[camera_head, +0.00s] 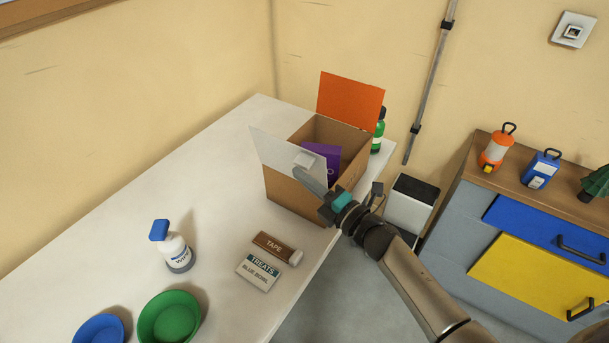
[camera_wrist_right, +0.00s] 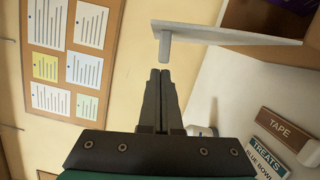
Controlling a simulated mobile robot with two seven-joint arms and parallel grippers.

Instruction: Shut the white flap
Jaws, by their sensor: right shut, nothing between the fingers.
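The white flap (camera_head: 285,157) stands up and open along the left side of a cardboard box (camera_head: 296,200). In the right wrist view the flap (camera_wrist_right: 230,33) shows nearly edge-on, with a small pale tab (camera_wrist_right: 165,48) sticking out from it. My left gripper is not in view.
An orange flap (camera_head: 350,100) stands open at the box's back, and a purple item (camera_head: 323,158) sits inside. A green bottle (camera_head: 379,132) is behind.

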